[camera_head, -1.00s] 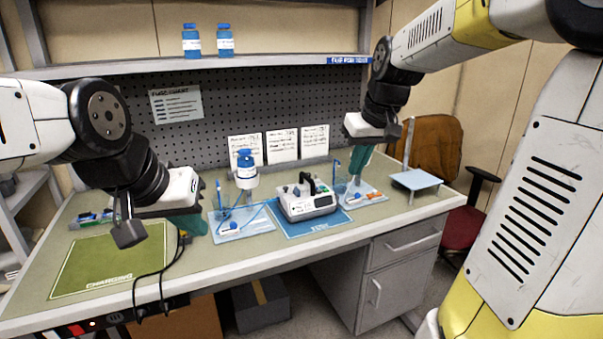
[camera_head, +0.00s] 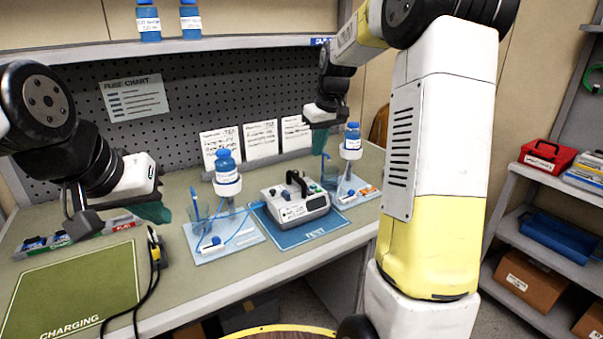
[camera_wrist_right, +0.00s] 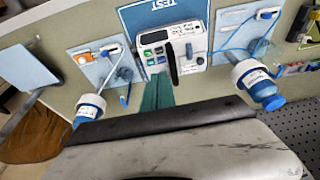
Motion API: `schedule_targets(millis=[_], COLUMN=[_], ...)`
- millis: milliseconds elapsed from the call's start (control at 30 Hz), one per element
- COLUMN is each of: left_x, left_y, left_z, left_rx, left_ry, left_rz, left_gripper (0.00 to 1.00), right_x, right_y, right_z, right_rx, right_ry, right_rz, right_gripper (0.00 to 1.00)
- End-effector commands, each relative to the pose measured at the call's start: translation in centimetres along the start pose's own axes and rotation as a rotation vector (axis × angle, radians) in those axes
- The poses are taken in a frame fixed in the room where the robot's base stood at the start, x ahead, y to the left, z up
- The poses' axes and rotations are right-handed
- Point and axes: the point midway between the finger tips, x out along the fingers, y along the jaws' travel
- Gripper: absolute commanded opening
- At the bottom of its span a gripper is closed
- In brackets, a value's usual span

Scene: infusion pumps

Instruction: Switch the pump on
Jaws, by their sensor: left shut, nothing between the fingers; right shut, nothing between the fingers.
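The infusion pump (camera_head: 284,208), a white box with a black handle, dark screen and coloured buttons, sits on the blue TEST mat (camera_head: 306,234). It also shows upside down in the right wrist view (camera_wrist_right: 154,53). My right gripper (camera_head: 320,148) has shut teal fingers pointing down, above the bench behind the pump's right side. In the right wrist view its fingers (camera_wrist_right: 158,92) appear close to the pump's edge; whether they touch is unclear. My left gripper (camera_head: 153,213) is shut and empty above the bench, left of the pump and behind the green charging mat.
Blue-capped bottles on stands (camera_head: 227,174) (camera_head: 351,141) flank the pump, with tubing and light blue trays (camera_head: 208,250). The green CHARGING mat (camera_head: 75,295) is bare. A black cable (camera_head: 147,290) lies beside it. A shelf (camera_head: 220,50) spans above.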

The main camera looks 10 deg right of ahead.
Motion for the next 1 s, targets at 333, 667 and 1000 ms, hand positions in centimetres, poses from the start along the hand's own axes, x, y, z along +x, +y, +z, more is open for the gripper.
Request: schedule_targets(millis=[333, 667, 1000], left_x=[0.0, 0.0, 0.0], left_y=[0.0, 0.0, 0.0], left_z=[0.0, 0.0, 0.0], left_rx=[0.000, 0.000, 0.000], left_ry=[0.000, 0.000, 0.000], left_rz=[0.000, 0.000, 0.000], left_gripper=[0.00, 0.00, 0.00], right_x=[5.7, 11.8, 13.7], right_y=[-0.1, -0.1, 0.0], right_z=[0.1, 0.7, 1.2], right_rx=[0.000, 0.001, 0.000], right_ry=[-0.005, -0.003, 0.000], right_rz=[-0.002, -0.001, 0.000], right_gripper=[0.00, 0.00, 0.00])
